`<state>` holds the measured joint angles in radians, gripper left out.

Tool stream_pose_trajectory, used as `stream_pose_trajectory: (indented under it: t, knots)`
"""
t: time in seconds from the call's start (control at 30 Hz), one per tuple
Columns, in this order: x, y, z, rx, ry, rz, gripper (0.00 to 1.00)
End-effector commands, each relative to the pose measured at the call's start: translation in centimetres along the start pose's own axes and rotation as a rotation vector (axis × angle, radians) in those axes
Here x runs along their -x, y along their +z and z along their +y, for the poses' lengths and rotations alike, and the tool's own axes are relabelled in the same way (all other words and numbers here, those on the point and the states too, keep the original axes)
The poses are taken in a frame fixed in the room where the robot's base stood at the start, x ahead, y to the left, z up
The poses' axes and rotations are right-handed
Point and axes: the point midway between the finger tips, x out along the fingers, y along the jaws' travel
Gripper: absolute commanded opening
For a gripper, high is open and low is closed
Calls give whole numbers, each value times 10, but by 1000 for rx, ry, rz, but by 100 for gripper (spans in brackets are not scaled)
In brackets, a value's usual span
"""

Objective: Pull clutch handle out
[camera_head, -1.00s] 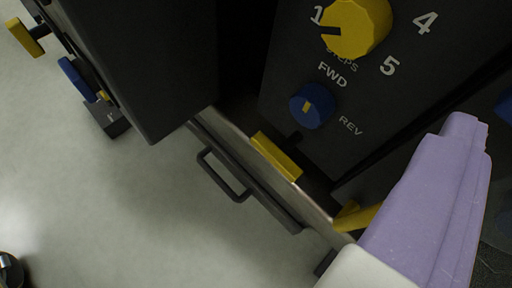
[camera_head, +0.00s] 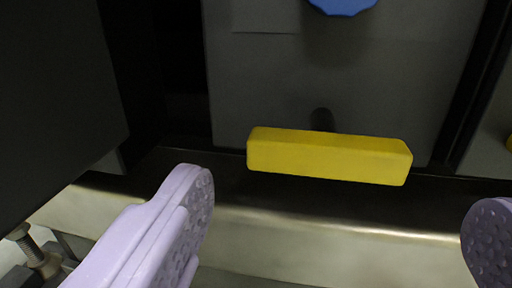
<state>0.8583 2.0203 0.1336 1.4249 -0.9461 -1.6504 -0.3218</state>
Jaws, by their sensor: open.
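The clutch handle is most likely the yellow bar (camera_head: 329,157), which lies nearly level across the middle of the view. It stands in front of a grey panel, on a short dark stem (camera_head: 322,119) partly hidden behind it. My gripper (camera_head: 335,232) is open, with one lilac finger at the lower left and the other at the right edge. The bar lies between and beyond the fingertips, with no finger seen touching it. No label shows on it.
A blue knob (camera_head: 342,5) is cut off at the top of the grey panel (camera_head: 400,70). A dark block (camera_head: 55,90) fills the left side. A pale metal ledge (camera_head: 300,228) runs below the bar. A bit of yellow (camera_head: 510,143) shows at the right edge.

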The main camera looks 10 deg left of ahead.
Motion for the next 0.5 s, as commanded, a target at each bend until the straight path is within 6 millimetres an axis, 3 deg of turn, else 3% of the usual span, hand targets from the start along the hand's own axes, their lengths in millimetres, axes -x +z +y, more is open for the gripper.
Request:
stream_pose_trajectory:
  t: [0.5]
  knots:
    - [-71, 2, -1, -3, 1, 4, 100]
